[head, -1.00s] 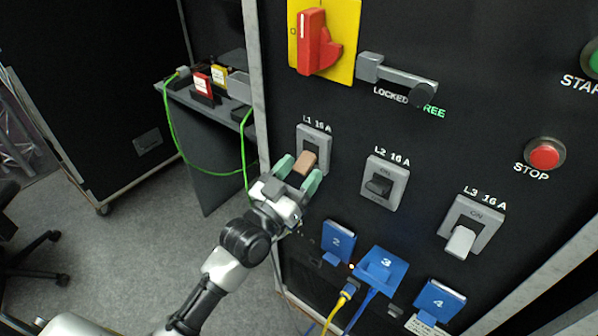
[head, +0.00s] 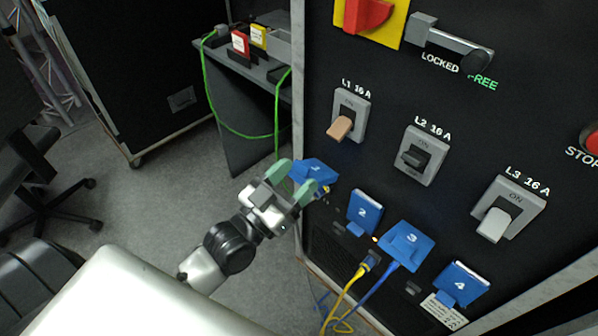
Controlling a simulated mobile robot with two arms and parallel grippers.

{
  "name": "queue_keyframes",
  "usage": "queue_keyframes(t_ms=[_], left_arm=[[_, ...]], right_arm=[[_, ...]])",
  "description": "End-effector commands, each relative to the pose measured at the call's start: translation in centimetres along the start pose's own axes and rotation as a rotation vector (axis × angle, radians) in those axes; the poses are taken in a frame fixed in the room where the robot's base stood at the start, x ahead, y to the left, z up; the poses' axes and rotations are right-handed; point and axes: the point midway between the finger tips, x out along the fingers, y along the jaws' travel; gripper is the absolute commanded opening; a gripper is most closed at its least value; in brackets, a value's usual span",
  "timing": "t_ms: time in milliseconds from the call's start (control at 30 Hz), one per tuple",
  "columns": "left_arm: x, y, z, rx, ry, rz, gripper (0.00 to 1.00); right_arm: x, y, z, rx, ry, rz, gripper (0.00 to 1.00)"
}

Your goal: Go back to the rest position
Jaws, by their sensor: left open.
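My left gripper (head: 292,182) is open and empty, with its green fingertips apart. It is in front of the black panel's lower left, close to the blue cover marked 1 (head: 316,172) and below the L1 breaker (head: 348,114). The L1 breaker has a tan lever (head: 340,128), and the gripper is clear of it. The L2 breaker (head: 424,154) has a dark lever and the L3 breaker (head: 508,208) a light grey one. My right gripper is not in view.
Blue covers 2 (head: 364,212), 3 (head: 406,246) and 4 (head: 462,284) line the lower panel, with yellow and blue cables hanging below. A red rotary handle (head: 366,14) is above. A green cable (head: 204,95) hangs from a shelf at left.

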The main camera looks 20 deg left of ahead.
Motion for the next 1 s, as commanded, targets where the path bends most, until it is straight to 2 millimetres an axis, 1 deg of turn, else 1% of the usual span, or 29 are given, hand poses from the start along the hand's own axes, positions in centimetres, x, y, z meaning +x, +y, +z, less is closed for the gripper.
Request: queue_keyframes(t_ms=[333, 400, 467, 567, 600, 667, 700, 733, 767, 800, 867, 900, 967, 1000], left_arm=[[0.0, 0.0, 0.1, 0.0, -0.002, -0.001, 0.6], [0.0, -0.2, 0.7, 0.001, -0.021, -0.006, 0.6], [-0.1, -0.6, 2.1, 0.003, -0.061, -0.018, 0.6], [-0.7, -1.6, 6.4, 0.009, -0.185, -0.051, 0.6], [-1.4, -2.1, 8.7, 0.012, -0.252, -0.067, 0.6], [-2.9, -2.8, 12.5, 0.014, -0.368, -0.093, 0.6], [-4.2, -3.1, 15.2, 0.013, -0.452, -0.11, 0.6], [-5.4, -3.2, 17.2, 0.013, -0.515, -0.121, 0.6], [-6.7, -3.4, 19.1, 0.012, -0.578, -0.132, 0.6], [-8.7, -3.4, 21.5, 0.011, -0.663, -0.144, 0.6], [-11.9, -3.2, 24.8, 0.006, -0.79, -0.16, 0.6], [-14.3, -2.9, 26.7, 0.001, -0.873, -0.169, 0.6], [-18.1, -2.3, 29.3, -0.006, -1.0, -0.177, 0.6], [-20.8, -1.7, 30.7, -0.011, -1.082, -0.181, 0.6]], right_arm=[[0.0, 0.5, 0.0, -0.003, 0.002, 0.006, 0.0], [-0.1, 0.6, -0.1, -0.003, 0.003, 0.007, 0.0], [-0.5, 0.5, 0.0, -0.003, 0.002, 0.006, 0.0], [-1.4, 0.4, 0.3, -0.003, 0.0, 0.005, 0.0], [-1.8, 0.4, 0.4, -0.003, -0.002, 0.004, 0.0], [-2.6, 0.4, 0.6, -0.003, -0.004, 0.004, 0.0], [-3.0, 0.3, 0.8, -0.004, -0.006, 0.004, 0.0], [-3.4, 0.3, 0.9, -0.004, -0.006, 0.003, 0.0], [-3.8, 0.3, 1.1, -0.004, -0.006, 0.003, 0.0], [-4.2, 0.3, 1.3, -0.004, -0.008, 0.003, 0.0], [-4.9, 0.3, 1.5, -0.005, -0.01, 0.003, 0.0], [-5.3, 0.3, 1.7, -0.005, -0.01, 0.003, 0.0], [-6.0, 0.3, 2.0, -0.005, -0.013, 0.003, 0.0], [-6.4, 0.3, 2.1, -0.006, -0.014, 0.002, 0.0]])
